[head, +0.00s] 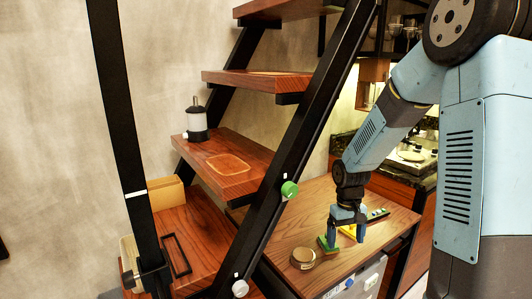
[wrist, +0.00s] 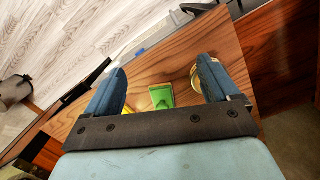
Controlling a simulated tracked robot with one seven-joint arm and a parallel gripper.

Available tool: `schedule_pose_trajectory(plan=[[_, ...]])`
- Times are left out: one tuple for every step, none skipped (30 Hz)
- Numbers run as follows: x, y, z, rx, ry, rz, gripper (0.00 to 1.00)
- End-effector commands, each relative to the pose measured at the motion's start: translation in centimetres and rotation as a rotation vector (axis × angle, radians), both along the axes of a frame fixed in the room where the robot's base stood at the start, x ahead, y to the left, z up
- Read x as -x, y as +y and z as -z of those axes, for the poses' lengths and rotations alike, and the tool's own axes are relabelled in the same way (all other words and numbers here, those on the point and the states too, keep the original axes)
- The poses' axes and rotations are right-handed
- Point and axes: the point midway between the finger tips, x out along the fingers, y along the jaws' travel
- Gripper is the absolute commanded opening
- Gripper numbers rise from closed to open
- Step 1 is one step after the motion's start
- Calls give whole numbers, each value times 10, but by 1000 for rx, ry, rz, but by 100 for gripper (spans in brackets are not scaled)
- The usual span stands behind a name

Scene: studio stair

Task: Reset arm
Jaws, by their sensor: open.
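My gripper (head: 346,236) hangs at the end of my arm, pointing down over a wooden table top (head: 295,225). In the wrist view its two fingers (wrist: 160,78) are spread wide with nothing gripped between them. A round tin-like object (head: 302,257) lies left of the gripper. In the wrist view it is partly hidden behind the right finger.
An open staircase with wooden treads (head: 232,163) and black rails (head: 325,90) stands left of my arm. A lantern-like object (head: 196,120) stands on one tread. A yellow item (head: 347,232) lies by the gripper, partly hidden. A counter (head: 405,165) stands behind my arm.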

Motion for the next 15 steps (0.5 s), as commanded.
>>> schedule_pose_trajectory(plan=[[1, -1, -6, 5, -9, 2, 88], [2, -1, -9, 8, -14, 4, 88], [3, -2, -14, 11, -21, 6, 88], [4, -2, -17, 14, -25, 8, 88], [6, -2, -20, 17, -30, 9, 88], [7, -2, -26, 21, -38, 12, 88], [9, -2, -29, 24, -43, 13, 88], [10, -3, -34, 27, -50, 16, 88], [13, -3, -40, 31, -58, 19, 88], [15, -3, -45, 35, -67, 23, 88], [17, -3, -51, 38, -76, 26, 88], [20, -4, -59, 43, -89, 30, 88], [23, -4, -66, 47, -101, 32, 88], [26, -3, -73, 51, -113, 36, 88], [31, -4, -82, 56, -128, 42, 88]])
